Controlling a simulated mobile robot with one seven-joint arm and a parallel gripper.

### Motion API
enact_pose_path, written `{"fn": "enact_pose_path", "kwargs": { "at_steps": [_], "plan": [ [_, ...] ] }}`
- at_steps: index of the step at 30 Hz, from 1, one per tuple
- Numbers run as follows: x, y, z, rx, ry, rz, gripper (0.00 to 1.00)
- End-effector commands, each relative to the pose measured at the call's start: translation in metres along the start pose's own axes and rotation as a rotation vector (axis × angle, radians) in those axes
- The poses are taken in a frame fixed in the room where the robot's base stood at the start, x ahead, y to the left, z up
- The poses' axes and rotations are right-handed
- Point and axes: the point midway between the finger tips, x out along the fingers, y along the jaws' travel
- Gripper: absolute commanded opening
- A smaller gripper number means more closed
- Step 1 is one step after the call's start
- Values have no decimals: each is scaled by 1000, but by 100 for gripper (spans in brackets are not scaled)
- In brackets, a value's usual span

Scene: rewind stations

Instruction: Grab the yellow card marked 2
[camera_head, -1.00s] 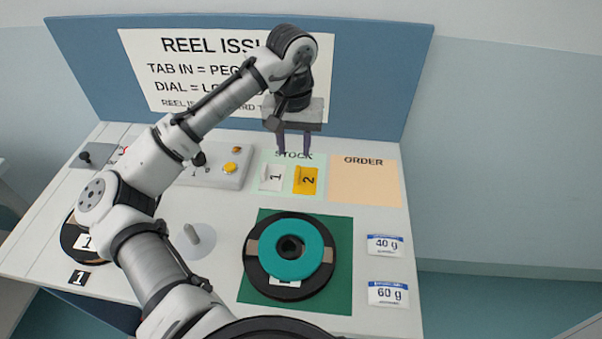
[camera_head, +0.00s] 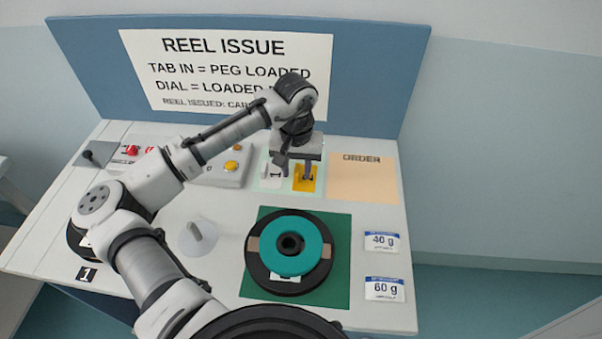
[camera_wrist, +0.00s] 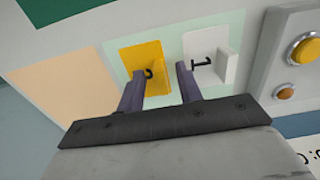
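The yellow card marked 2 (camera_head: 304,186) lies on the pale green stock area, partly hidden under my gripper. In the wrist view the yellow card (camera_wrist: 128,58) shows between and to the left of my fingers, its digit partly covered. My gripper (camera_head: 296,173) is low over the card, pointing down. In the wrist view my gripper (camera_wrist: 160,69) is open, with one finger over the card and the other near its right edge. A yellow raised part appears between the fingers; I cannot tell whether they touch it.
A white card marked 1 (camera_wrist: 203,62) with a raised tab sits close beside the yellow card. A control box with a yellow button (camera_head: 231,166) stands left. The orange order area (camera_head: 362,180) is empty. A teal-and-black reel (camera_head: 268,247) lies on the green mat (camera_head: 340,285).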

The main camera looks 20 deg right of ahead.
Motion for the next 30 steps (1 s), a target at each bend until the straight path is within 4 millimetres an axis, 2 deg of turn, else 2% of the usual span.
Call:
{"fn": "enact_pose_path", "kwargs": {
  "at_steps": [1, 8, 18, 23, 26, 30],
  "plan": [
    [0, 0, 0, 0, 0, 0, 28],
    [0, 0, 0, 0, 0, 0, 0],
    [-2, 0, 0, 0, 1, 0, 0],
    [-11, 0, -1, 0, 3, 0, 0],
    [-24, 1, -1, 1, 4, 0, 0],
    [-60, 1, -1, 1, 5, 0, 0]
  ]
}}
